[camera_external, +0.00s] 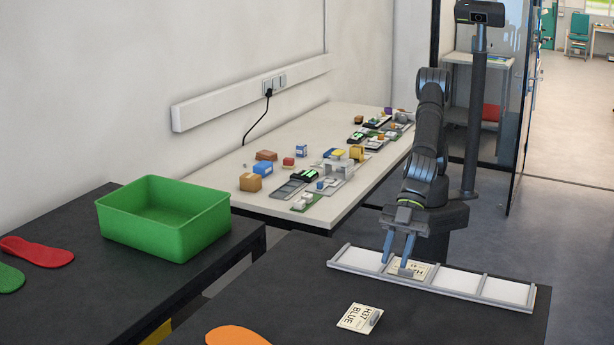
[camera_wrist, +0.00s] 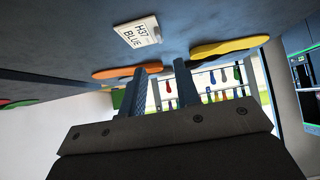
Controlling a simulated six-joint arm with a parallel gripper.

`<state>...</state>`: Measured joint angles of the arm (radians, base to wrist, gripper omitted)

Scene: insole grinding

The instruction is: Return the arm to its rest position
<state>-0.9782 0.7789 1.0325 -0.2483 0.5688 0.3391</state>
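My gripper (camera_external: 396,265) is low over the white-slotted tray (camera_external: 455,280) on the near dark table. Its two blue fingers are apart, and in the wrist view (camera_wrist: 163,85) nothing shows between them. A cream label card (camera_external: 424,271) lies in a tray slot just beside the fingertips, its text partly hidden. A grey block sits on it by one fingertip; I cannot tell if they touch. My arm is extended downward from above, next to the tray.
A card reading H37 BLUE (camera_external: 360,318) and an orange insole (camera_external: 236,336) lie on the near table. A green bin (camera_external: 165,217) and a red insole (camera_external: 37,251) are on the left table. A pale table (camera_external: 260,208) with small parts stands behind. A camera post (camera_external: 475,110) stands behind my arm.

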